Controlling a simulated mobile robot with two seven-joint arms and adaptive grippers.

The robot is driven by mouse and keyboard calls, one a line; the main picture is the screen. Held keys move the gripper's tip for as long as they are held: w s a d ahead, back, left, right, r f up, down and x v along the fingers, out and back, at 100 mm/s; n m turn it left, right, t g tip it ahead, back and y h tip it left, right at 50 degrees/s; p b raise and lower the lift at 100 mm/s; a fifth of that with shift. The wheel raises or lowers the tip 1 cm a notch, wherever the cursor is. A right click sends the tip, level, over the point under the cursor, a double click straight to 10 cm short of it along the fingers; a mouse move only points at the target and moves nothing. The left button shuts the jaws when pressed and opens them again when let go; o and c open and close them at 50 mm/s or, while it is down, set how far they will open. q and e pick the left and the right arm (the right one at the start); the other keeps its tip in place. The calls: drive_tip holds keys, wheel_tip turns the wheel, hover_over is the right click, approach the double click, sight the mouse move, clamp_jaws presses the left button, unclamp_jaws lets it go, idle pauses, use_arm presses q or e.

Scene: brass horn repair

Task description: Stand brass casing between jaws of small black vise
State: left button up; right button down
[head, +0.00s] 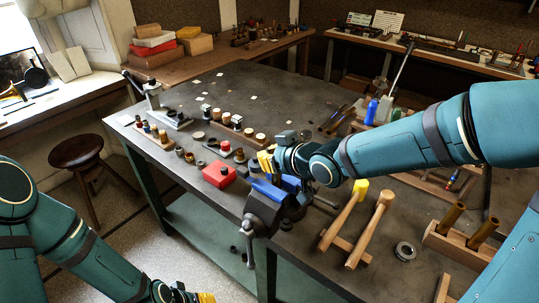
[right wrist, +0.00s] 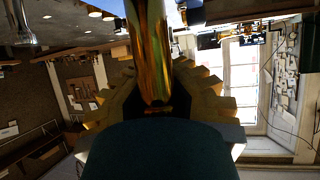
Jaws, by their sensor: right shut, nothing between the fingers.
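A dark vise (head: 262,212) with blue jaw parts is fixed at the bench's front edge. My right gripper (head: 265,162) has yellow fingers and is shut, just above and behind the vise. In the right wrist view a shiny brass cylinder (right wrist: 152,45) stands close in front of the camera, by the yellow fingers (right wrist: 105,100); I cannot tell whether they touch it. That cylinder is not made out in the head view. Two brass tubes (head: 452,217) stand in a wooden holder at the right. My left gripper (head: 205,297) is low at the bottom edge, partly cut off.
A red box (head: 219,174) lies left of the vise. Two mallets (head: 369,230) and a dark ring (head: 405,251) lie to its right. Several small parts stand on wooden strips (head: 238,129) further left. The bench's back middle (head: 270,85) is mostly clear. A stool (head: 79,152) stands left.

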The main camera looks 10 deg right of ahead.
drive_tip(key=shift+f, duration=0.1)
idle(0.4)
drive_tip(key=shift+f+b, duration=1.65)
drive_tip(key=c, duration=1.1)
unclamp_jaws()
drive_tip(key=shift+o, duration=0.2)
drive_tip(key=v, duration=1.2)
